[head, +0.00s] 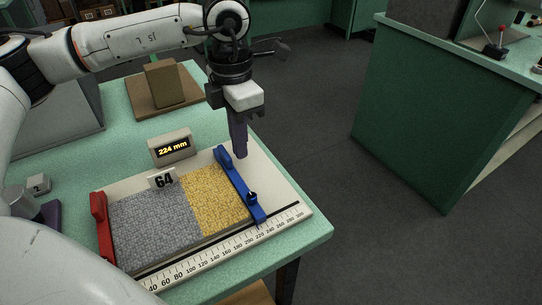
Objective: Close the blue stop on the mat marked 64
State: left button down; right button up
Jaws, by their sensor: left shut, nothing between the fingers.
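The blue stop (241,185) is a bar lying across the right end of the mat on a white bed. The mat has a grey part (155,222) and a yellow part (215,198), and its right edge is at or very near the stop; I cannot tell if they touch. A card marked 64 (163,180) stands at the mat's back edge. My left gripper (240,155) is shut and empty, pointing down just behind and right of the stop's back end. Contact with the stop is unclear. My right gripper is not seen clearly.
A red stop (102,228) stands at the mat's left end. A display reading 224 mm (172,147) stands behind the bed. A scale (232,246) runs along the front. A brown block (164,82) stands on a board at the back. Floor lies right of the green table.

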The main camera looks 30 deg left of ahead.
pick_arm(q)
notch_tip(320, 180, up, 7)
jog(key=p, duration=0.4)
jog(key=shift+f, duration=0.1)
dwell(0.6)
